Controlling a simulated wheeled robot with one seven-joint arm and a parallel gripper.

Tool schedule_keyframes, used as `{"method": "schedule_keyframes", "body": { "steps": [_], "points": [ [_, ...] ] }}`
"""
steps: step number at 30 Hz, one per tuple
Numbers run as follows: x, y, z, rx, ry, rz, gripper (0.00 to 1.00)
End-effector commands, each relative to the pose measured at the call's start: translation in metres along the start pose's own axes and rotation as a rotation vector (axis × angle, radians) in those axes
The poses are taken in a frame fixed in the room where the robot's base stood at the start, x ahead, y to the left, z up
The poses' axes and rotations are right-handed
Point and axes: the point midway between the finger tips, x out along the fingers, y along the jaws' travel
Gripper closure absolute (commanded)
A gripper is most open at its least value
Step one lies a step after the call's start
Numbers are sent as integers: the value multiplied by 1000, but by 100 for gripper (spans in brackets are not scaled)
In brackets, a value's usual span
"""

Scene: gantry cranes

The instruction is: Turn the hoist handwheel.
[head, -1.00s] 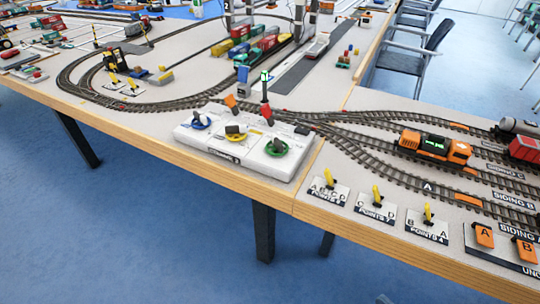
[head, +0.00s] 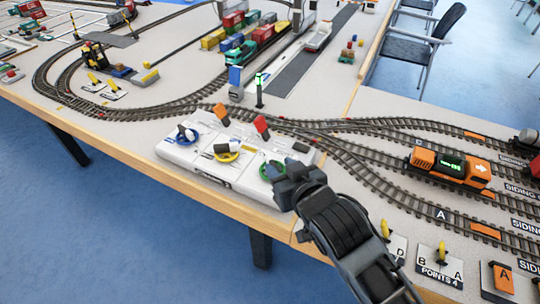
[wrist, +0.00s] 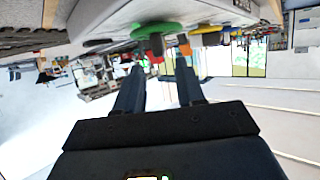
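A white control box (head: 172,150) at the table's front edge carries three handwheels in a row. The blue one (head: 188,137) is at left, the yellow one (head: 227,157) in the middle and the green one (head: 264,170) at right. I cannot read which is labelled hoist. My gripper (head: 284,178) is at the green wheel and hides part of it. In the wrist view my gripper (wrist: 158,74) has its two fingers apart with nothing between them. The green wheel (wrist: 157,30) lies just beyond the fingertips, with the yellow wheel (wrist: 206,38) to its right. Contact cannot be told.
A points lever (head: 442,251) stands near the front right. The floor before the table is clear.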

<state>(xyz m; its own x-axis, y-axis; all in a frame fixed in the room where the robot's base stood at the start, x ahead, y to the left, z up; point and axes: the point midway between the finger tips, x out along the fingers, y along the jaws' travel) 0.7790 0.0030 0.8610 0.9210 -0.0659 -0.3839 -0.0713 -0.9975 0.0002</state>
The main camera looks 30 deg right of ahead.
Motion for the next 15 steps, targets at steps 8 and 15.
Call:
{"method": "schedule_keyframes", "body": {
  "steps": [8,15],
  "points": [
    [42,-1,-1,0,2,-1,62],
    [66,-1,-1,0,2,-2,62]
  ]
}}
